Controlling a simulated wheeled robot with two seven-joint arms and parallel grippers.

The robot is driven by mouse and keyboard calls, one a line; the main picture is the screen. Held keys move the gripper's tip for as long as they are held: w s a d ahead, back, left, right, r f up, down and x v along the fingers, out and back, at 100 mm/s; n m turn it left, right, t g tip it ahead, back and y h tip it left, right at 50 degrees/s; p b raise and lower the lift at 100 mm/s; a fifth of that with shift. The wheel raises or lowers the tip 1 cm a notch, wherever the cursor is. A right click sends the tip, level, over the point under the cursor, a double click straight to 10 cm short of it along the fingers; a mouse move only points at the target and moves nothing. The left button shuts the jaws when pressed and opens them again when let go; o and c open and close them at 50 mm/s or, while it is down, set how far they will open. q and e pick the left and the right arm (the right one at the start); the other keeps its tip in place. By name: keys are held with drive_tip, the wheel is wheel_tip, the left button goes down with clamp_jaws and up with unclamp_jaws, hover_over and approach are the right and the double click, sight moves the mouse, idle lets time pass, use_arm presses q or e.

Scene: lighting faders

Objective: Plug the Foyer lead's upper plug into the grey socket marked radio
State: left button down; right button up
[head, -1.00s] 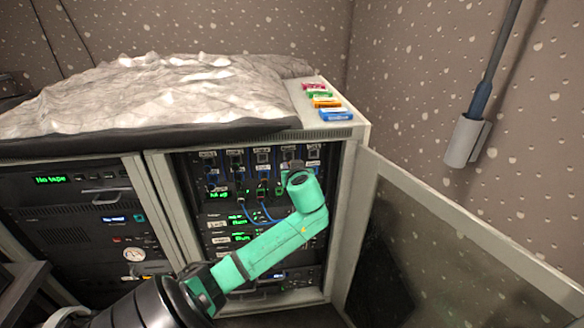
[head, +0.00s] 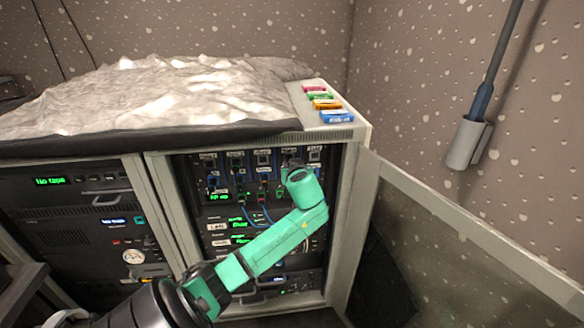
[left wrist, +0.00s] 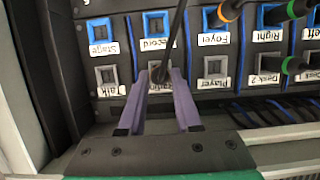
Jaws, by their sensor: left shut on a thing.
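My left gripper (left wrist: 160,82) is shut on a dark plug (left wrist: 159,72) with a black cable (left wrist: 176,30) running up and out of the left wrist view. The plug is at a grey socket position in the row nearer the fingers, between the sockets marked Talk (left wrist: 106,74) and Player (left wrist: 214,67). The label there is partly covered by the fingers, and I cannot tell how far the plug is in. The blue socket marked Foyer (left wrist: 214,18) looks empty. In the head view my left arm reaches the patch panel's upper right; its hand hides the fingers. My right gripper is not in view.
Blue cables (head: 250,212) hang below the panel in the head view. The open glass door (head: 450,245) stands right of the cabinet. Coloured tags (head: 322,103) lie on its top.

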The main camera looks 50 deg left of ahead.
use_arm(q)
drive_tip(key=shift+a+r, duration=0.1)
drive_tip(key=shift+r, duration=0.1)
drive_tip(key=c, duration=1)
unclamp_jaws()
drive_tip(key=o, duration=0.5)
drive_tip(key=shift+w, duration=0.1)
drive_tip(key=shift+a+f, duration=0.1)
drive_tip(key=shift+f, duration=0.05)
drive_tip(key=v, duration=1.4)
drive_tip(key=shift+d, duration=0.25)
